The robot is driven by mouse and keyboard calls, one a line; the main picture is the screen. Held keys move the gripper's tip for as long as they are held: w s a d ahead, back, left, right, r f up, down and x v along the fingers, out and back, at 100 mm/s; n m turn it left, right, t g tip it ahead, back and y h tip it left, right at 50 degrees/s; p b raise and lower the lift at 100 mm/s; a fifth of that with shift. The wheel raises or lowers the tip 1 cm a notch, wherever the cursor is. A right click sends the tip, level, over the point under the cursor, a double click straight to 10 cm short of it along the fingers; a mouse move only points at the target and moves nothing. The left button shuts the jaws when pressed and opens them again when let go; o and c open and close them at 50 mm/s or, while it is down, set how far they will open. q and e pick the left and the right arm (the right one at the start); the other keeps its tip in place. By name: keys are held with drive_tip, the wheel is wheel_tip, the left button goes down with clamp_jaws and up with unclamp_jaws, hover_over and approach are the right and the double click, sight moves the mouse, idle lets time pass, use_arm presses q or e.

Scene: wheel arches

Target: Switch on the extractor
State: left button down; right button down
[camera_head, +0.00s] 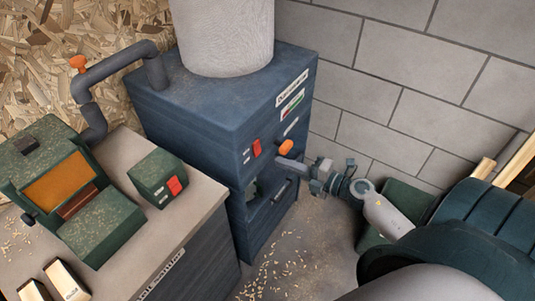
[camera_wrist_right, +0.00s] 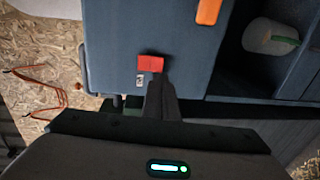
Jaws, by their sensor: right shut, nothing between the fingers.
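The extractor is a blue cabinet (camera_head: 200,110) with a pale filter bag (camera_head: 225,35) on top. Its front carries a red switch (camera_head: 256,148) and an orange handle (camera_head: 286,147). My right gripper (camera_head: 279,160) is shut and empty in front of this face, just right of the red switch and below the orange handle. In the right wrist view, the shut fingers (camera_wrist_right: 158,84) point at the red switch (camera_wrist_right: 150,63), their tips at its lower edge. I cannot tell whether they touch it. The orange handle (camera_wrist_right: 208,10) is at the top. My left gripper is not in view.
A bench (camera_head: 200,215) at left bears a green machine (camera_head: 105,225) and a green box with another red switch (camera_head: 174,185). A grey duct (camera_head: 115,65) with an orange lever (camera_head: 78,64) runs to the extractor. The block wall (camera_head: 400,75) stands behind. Chips litter the floor.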

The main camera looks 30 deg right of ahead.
sight(258, 154)
drive_tip(key=p+x, duration=0.1)
drive_tip(key=x, duration=0.4)
drive_tip(key=shift+r, duration=0.15)
drive_tip(key=shift+p+x, duration=0.35)
drive_tip(key=shift+x, duration=0.5)
drive_tip(key=shift+w+a, duration=0.1)
drive_tip(key=shift+w, duration=0.05)
drive_tip(key=shift+f, duration=0.25)
